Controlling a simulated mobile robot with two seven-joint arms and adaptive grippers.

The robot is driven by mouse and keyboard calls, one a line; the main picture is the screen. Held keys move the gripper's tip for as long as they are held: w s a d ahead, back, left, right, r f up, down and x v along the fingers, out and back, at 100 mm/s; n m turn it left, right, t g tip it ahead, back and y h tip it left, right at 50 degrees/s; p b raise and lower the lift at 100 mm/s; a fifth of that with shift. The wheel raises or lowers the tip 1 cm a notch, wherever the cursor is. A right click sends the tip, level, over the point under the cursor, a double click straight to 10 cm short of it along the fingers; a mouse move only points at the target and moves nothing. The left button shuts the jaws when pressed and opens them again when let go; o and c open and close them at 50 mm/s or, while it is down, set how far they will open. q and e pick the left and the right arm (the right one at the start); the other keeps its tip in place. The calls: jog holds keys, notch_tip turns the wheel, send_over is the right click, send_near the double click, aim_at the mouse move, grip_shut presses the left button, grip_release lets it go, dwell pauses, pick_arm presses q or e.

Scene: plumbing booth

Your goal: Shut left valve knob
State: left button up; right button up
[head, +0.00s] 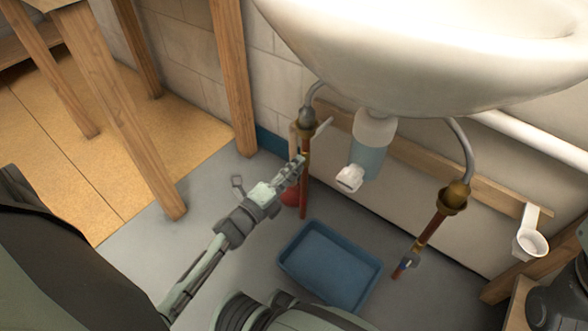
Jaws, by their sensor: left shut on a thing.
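The left copper pipe (303,207) runs down from a brass fitting (308,120) under the white sink. My left gripper (298,163) reaches in from the lower left, and its fingertips are shut at this pipe, on the left valve knob. The fingers hide the knob, so its angle cannot be told. A round red thing (290,197) shows beside the pipe just below the fingers, partly covered. My right gripper is not in view.
The sink (400,75) overhangs the pipes. A clear trap with a white outlet (369,145) hangs between them. A blue tray (330,264) lies on the grey floor below. Wooden legs (232,80) stand at the left, and a white cup-like holder (530,241) is at the right.

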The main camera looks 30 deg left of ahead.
pick_arm(q)
jog(key=o, duration=1.2)
jog(key=shift+c, duration=0.2)
jog(key=s+a, duration=0.1)
jog(key=s, duration=1.1)
jog(key=shift+a, duration=0.3)
jog(key=shift+s, duration=0.1)
